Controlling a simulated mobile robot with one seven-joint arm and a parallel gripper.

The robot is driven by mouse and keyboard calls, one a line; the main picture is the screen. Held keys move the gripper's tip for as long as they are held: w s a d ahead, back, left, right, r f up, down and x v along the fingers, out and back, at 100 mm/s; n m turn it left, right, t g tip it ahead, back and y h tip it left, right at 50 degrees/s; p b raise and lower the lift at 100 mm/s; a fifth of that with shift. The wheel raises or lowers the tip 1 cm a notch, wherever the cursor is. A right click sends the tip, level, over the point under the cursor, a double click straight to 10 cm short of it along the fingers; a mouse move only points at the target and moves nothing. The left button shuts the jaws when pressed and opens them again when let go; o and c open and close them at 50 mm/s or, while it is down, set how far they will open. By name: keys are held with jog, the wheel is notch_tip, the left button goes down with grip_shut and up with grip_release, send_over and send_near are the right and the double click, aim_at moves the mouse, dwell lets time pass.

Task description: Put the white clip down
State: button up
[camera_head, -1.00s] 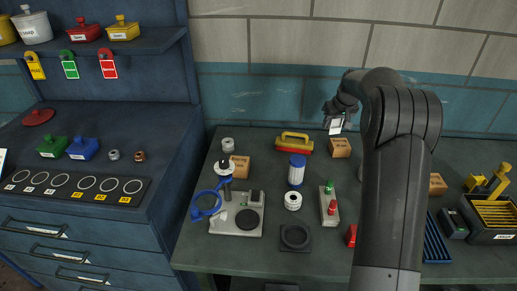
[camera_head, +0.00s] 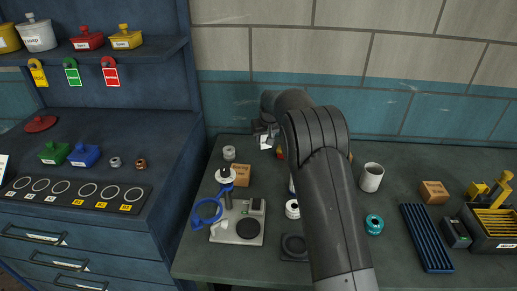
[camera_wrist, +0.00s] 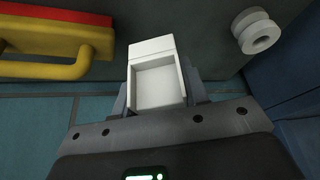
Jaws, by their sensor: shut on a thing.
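The white clip (camera_head: 265,143) is a small, box-like piece with a shallow recess, clear in the wrist view (camera_wrist: 157,78). My gripper (camera_wrist: 160,95) is shut on it, one finger at each side. In the head view my gripper (camera_head: 264,134) is over the back left part of the green bench (camera_head: 205,252), near the tiled wall. The clip looks held above the bench top; I cannot tell how high.
A pale spool (camera_head: 229,153) stands left of the clip; it also shows in the wrist view (camera_wrist: 256,32). The red and yellow handled tool (camera_wrist: 60,45) is close on the other side. A wooden block (camera_head: 241,175) sits in front. My arm hides the bench middle.

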aim_at(258, 155)
jog(key=shift+w+a+f, duration=0.2)
jog(key=shift+a+f, duration=0.2)
jog(key=shift+a, duration=0.2)
jog(key=shift+w+a+f, duration=0.15)
jog(key=shift+a+f, duration=0.25)
jog(key=shift+a, duration=0.15)
jog(key=shift+f, duration=1.9)
jog(key=shift+f, duration=0.15)
jog(key=o, duration=0.9)
jog(key=shift+o, duration=0.2)
